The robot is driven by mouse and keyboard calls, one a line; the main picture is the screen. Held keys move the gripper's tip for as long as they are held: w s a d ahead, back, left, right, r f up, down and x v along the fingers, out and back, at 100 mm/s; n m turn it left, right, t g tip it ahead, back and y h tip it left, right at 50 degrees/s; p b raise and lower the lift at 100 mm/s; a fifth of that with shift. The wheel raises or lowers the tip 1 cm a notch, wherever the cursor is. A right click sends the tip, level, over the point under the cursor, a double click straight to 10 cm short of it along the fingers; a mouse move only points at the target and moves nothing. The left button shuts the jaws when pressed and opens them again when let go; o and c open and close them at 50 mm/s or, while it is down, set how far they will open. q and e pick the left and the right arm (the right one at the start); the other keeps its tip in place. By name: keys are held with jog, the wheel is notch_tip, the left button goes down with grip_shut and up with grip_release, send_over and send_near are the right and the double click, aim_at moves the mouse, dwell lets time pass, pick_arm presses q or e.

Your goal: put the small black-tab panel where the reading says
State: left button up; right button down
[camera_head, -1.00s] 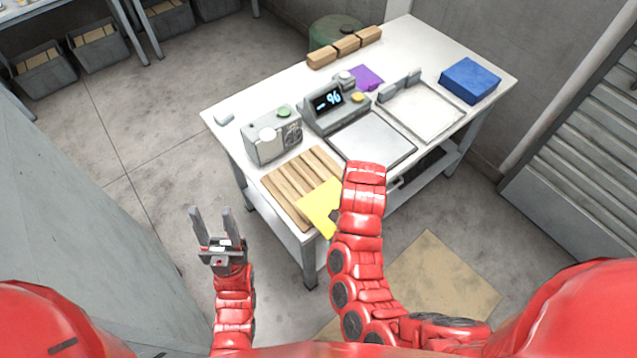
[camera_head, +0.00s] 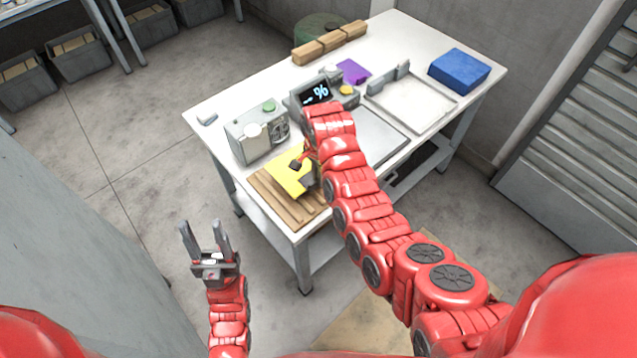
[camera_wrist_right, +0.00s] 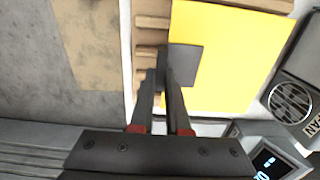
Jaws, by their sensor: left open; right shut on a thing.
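The yellow panel (camera_head: 284,176) with a dark tab is over the slatted wooden board (camera_head: 262,188) at the table's near left corner. I cannot tell whether it touches the board. In the right wrist view the panel (camera_wrist_right: 230,50) lies flat ahead of the fingers, with its dark tab (camera_wrist_right: 184,66) at the fingertips. My right gripper (camera_wrist_right: 168,85) is shut on that tab; my arm partly hides it in the head view. The grey instrument (camera_head: 312,97) shows a lit display with a dash and what looks like "%". My left gripper (camera_head: 205,228) is open and empty, off the table's left.
A grey box with a round grille (camera_head: 257,135) stands beside the board. A flat grey plate (camera_head: 385,136), white tray (camera_head: 425,112), blue block (camera_head: 460,70), purple sheet (camera_head: 353,71) and wooden blocks (camera_head: 330,43) are on the table (camera_head: 410,38). Floor at left is clear.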

notch_tip(320, 180, down, 3)
jog(key=shift+r+p, duration=0.2)
jog(key=shift+p, duration=0.7)
jog(key=shift+f, duration=0.45)
jog(key=shift+f, duration=0.2)
jog(key=c, duration=0.9)
grip_release()
jog(key=shift+r, duration=0.1)
